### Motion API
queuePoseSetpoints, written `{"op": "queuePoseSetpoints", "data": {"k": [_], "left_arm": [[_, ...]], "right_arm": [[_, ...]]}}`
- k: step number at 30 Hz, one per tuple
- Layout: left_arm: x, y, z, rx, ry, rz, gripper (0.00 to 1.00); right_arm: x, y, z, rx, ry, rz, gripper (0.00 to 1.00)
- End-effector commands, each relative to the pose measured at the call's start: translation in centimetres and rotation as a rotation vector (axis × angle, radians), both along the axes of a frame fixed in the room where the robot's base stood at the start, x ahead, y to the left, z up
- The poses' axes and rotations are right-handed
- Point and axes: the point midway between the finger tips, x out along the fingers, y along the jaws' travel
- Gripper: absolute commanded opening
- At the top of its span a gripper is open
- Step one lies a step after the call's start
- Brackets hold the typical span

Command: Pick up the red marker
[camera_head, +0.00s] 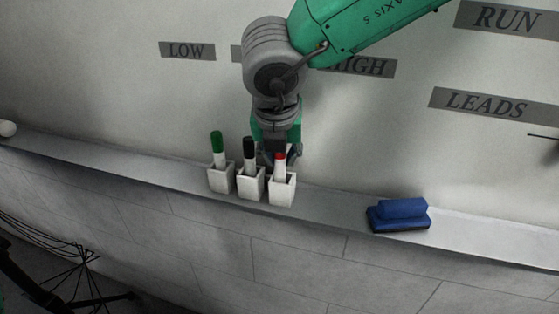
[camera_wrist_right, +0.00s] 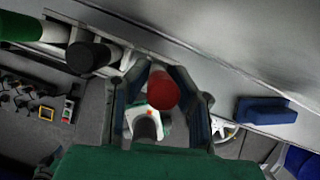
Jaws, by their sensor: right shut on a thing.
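The red marker (camera_head: 280,166) stands upright in the rightmost of three white holders (camera_head: 283,190) on the ledge. Its red cap (camera_wrist_right: 163,90) shows between the fingers in the right wrist view. My right gripper (camera_head: 284,152) comes down from above and behind, and its fingers are shut on the red marker near its cap. The marker's lower part is inside the holder and hidden. In the right wrist view my right gripper's fingers (camera_wrist_right: 160,92) flank the cap on both sides. My left gripper is not in view.
A black-capped marker (camera_head: 249,152) and a green-capped marker (camera_head: 217,148) stand in the holders to the left, close by. A blue eraser (camera_head: 399,214) lies on the ledge (camera_head: 335,205) to the right. The whiteboard wall rises behind; the ledge between holders and eraser is clear.

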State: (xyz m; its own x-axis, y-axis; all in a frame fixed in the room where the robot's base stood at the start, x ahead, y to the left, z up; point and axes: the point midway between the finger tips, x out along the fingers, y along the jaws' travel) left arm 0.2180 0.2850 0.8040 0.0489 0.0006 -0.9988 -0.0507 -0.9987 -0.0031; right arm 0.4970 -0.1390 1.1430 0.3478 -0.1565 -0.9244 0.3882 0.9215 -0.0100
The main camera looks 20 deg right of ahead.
Motion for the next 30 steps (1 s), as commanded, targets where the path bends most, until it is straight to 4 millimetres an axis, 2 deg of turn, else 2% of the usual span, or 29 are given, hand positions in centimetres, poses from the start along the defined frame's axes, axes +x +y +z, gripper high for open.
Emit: {"op": "queuePoseSetpoints", "data": {"k": [10, 17, 24, 30], "left_arm": [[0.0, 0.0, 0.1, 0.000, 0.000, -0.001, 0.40], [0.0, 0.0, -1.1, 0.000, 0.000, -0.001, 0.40], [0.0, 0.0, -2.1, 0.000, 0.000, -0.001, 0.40], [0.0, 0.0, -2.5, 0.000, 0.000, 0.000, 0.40]], "right_arm": [[0.1, 0.1, 6.0, 0.006, -0.007, 0.000, 0.00], [-4.9, 2.3, 5.6, 0.000, -0.005, 0.008, 0.00], [-11.1, 4.9, 5.5, -0.001, -0.006, 0.006, 0.00], [-14.7, 6.3, 5.6, 0.002, -0.004, 0.004, 0.00]]}}
